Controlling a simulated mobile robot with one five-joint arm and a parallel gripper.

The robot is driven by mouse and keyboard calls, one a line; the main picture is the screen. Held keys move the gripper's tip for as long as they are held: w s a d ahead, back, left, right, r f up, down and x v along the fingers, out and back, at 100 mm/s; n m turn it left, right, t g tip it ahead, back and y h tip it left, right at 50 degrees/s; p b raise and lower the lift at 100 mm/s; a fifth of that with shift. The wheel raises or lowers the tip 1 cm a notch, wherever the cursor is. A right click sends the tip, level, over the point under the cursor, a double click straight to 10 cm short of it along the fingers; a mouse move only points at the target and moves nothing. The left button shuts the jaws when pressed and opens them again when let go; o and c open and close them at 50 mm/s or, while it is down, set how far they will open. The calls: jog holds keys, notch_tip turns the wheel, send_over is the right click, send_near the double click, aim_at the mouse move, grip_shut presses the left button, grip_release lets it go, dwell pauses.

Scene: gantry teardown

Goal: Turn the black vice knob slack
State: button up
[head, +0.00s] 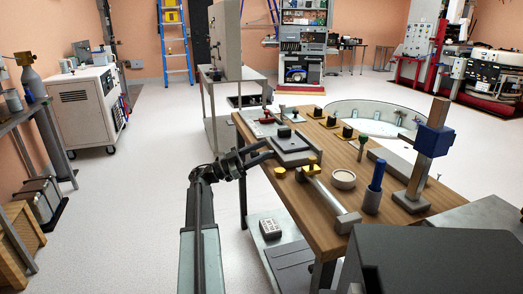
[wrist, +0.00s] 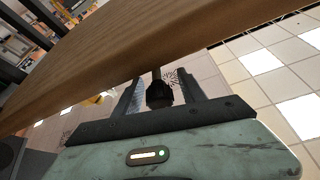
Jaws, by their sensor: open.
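In the wrist view the black knob (wrist: 158,94), on a short dark stem, lies between the two fingers of my gripper (wrist: 160,92). Gaps show on both sides of it, so the jaws look open around it and not closed on it. In the head view my gripper (head: 262,153) is at the left edge of the wooden table (head: 318,212), its fingers spread beside a dark grey flat block (head: 291,147). I cannot make out the knob clearly in the head view, nor tell which part is the vice body.
The table's wooden edge (wrist: 150,55) runs close above my fingers in the wrist view. On the table stand a cream bowl (head: 344,179), a blue-handled tool in a grey cup (head: 374,185) and a wooden post with a blue block (head: 434,140).

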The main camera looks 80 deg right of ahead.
jog(key=shift+c, duration=0.3)
grip_shut()
jog(key=shift+n, duration=0.3)
jog(key=n+t+h, duration=0.1)
jog(key=n+h, duration=0.2)
jog(key=n, duration=0.1)
jog(key=shift+w+d+n, duration=0.1)
jog(key=shift+n, duration=0.2)
jog(key=shift+d+n+t+h, duration=0.1)
jog(key=shift+n+t+h, duration=0.25)
jog(key=shift+n, duration=0.55)
jog(key=shift+d+n+t+h, duration=0.1)
jog(key=shift+n+t+h, duration=0.25)
jog(key=shift+n, duration=0.55)
jog(key=shift+w+n, duration=0.1)
jog(key=shift+n, duration=0.2)
jog(key=shift+o, duration=0.3)
grip_release()
